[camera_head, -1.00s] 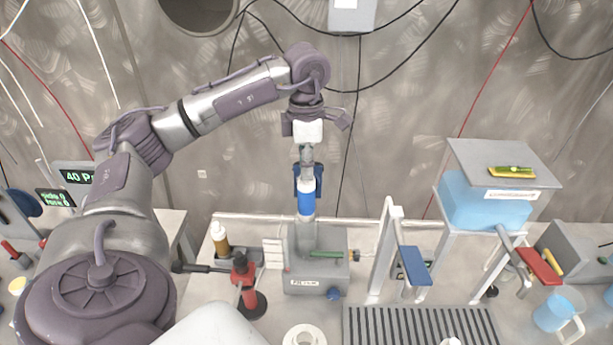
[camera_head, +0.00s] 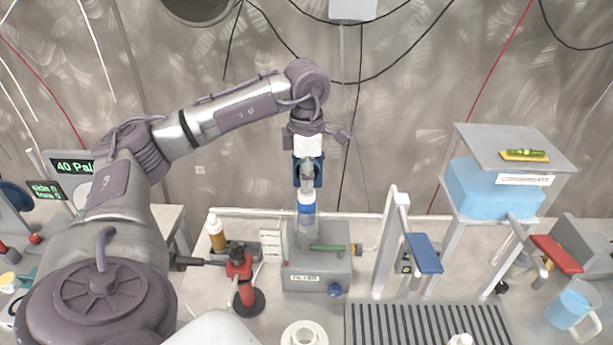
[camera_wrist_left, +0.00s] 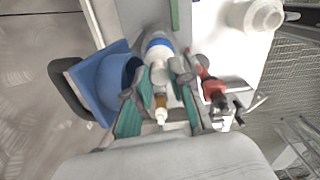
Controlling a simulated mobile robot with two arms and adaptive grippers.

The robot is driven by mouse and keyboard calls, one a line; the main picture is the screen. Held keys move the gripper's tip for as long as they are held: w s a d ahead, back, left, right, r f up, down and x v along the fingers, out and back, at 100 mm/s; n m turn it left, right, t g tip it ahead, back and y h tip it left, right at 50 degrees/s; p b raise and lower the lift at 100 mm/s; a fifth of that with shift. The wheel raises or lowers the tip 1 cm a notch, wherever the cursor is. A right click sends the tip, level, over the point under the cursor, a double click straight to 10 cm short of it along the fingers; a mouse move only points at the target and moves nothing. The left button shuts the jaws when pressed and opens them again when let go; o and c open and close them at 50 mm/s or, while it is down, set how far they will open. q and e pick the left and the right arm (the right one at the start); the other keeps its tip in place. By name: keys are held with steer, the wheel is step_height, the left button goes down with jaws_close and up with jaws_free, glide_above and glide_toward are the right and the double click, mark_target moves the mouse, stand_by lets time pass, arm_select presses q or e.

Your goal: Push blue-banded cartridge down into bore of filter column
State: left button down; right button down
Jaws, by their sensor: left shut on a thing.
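The blue-banded cartridge (camera_head: 306,208) stands upright, its lower part inside the clear filter column (camera_head: 307,235). Its blue band shows near the column's mouth; whether the band is inside or just above is unclear. The column rises from the grey box labelled FILTER (camera_head: 304,279). My left gripper (camera_head: 307,186) points straight down and is shut on the cartridge's pale upper end. In the left wrist view the cartridge's blue band (camera_wrist_left: 157,44) shows beyond the fingertips (camera_wrist_left: 172,72). The exact finger contact is small and partly hidden. My right gripper is not in view.
An amber bottle (camera_head: 217,237) and a red-handled tool (camera_head: 241,275) stand left of the filter box. A blue-handled lever stand (camera_head: 424,253) and slatted grate (camera_head: 425,325) are to the right.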

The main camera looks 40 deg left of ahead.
arm_select(q)
steer(key=shift+f, duration=0.25)
steer(key=c, duration=1)
jaws_free()
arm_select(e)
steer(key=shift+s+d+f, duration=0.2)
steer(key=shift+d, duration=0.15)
arm_select(q)
steer(key=shift+r, duration=0.35)
steer(key=shift+r+p, duration=0.5)
steer(key=shift+p, duration=0.15)
step_height(320, 180, up, 5)
steer(key=shift+r+b, duration=0.1)
steer(key=shift+b, duration=0.85)
step_height(320, 180, up, 6)
steer(key=p, duration=0.2)
steer(key=shift+r+p, duration=0.2)
steer(key=shift+p, duration=0.15)
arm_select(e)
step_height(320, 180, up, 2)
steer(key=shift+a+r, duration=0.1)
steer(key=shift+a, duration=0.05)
